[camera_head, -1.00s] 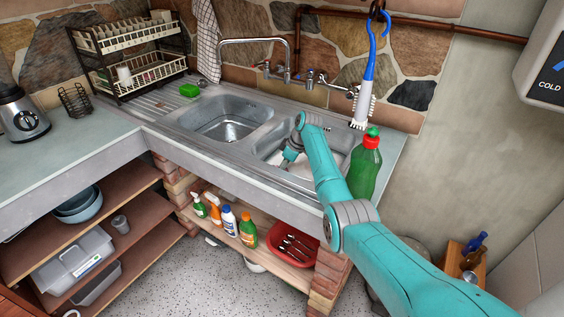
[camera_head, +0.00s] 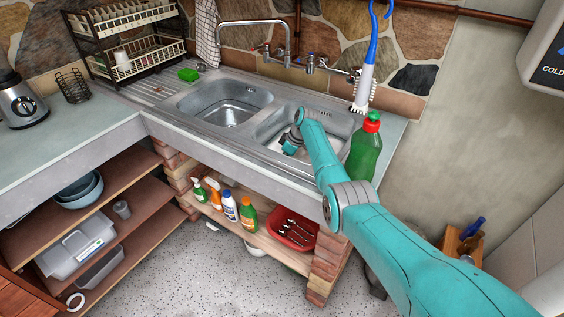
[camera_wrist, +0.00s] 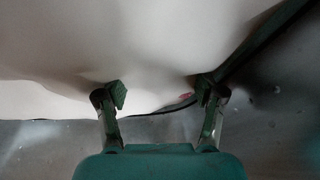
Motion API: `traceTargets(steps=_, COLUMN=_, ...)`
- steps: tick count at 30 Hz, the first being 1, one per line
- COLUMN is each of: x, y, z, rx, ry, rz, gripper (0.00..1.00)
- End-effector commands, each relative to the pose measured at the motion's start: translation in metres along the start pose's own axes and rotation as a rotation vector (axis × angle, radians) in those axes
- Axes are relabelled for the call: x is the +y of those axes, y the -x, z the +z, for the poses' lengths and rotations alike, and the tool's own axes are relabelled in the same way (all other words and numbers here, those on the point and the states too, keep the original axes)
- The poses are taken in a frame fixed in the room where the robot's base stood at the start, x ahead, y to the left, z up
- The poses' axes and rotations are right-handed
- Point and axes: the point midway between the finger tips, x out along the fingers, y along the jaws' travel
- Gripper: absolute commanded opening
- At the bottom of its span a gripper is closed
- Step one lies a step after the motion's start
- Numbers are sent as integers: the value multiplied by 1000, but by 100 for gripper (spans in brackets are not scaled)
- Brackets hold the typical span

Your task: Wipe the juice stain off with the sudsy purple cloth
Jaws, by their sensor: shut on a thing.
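My gripper (camera_head: 290,146) reaches down into the right sink basin (camera_head: 262,130). In the wrist view its two fingers (camera_wrist: 160,94) stand apart, with the edge of a large, pale, smooth thing (camera_wrist: 140,45) between them. It is shut on this pale thing, which fills the upper part of that view. I cannot tell whether this is the cloth. A small pink-red patch (camera_wrist: 185,96) shows near the right fingertip; what it is I cannot tell. No clearly purple cloth and no clear juice stain can be made out.
A green bottle with a red cap (camera_head: 365,146) stands at the basin's right front corner, close beside my arm. A blue-handled brush (camera_head: 368,75) hangs above it.

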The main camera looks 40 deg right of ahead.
Motion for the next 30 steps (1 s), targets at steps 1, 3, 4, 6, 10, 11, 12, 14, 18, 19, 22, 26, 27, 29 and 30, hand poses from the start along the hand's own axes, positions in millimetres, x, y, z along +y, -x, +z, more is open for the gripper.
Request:
traceTargets(steps=1, x=0, y=0, z=-3, rx=0, ry=1, rz=0, gripper=40)
traceTargets(steps=3, x=1, y=-1, z=-6, rx=0, ry=1, rz=-1, gripper=40)
traceTargets(steps=4, x=2, y=-2, z=-7, rx=0, ry=1, rz=-1, gripper=40)
traceTargets(steps=6, x=2, y=-3, z=-10, rx=0, ry=1, rz=-1, gripper=40)
traceTargets(steps=10, x=3, y=-5, z=-14, rx=0, ry=0, rz=-1, gripper=40)
traceTargets(steps=11, x=3, y=-5, z=-14, rx=0, ry=0, rz=-1, gripper=40)
traceTargets(steps=12, x=4, y=-6, z=-15, rx=0, ry=0, rz=0, gripper=40)
traceTargets(steps=14, x=4, y=-6, z=-16, rx=0, ry=0, rz=0, gripper=40)
traceTargets(steps=18, x=4, y=-6, z=-15, rx=0, ry=0, rz=0, gripper=40)
traceTargets(steps=19, x=4, y=-6, z=-14, rx=0, ry=0, rz=0, gripper=40)
traceTargets(steps=22, x=3, y=-4, z=-11, rx=0, ry=0, rz=0, gripper=40)
traceTargets(steps=26, x=1, y=-3, z=-5, rx=0, ry=0, rz=0, gripper=40)
traceTargets(steps=27, x=1, y=-2, z=-4, rx=0, ry=0, rz=0, gripper=40)
traceTargets(steps=29, x=0, y=-1, z=-2, rx=0, ry=0, rz=0, gripper=40)
traceTargets(steps=30, x=0, y=0, z=-1, rx=0, ry=0, rz=0, gripper=40)
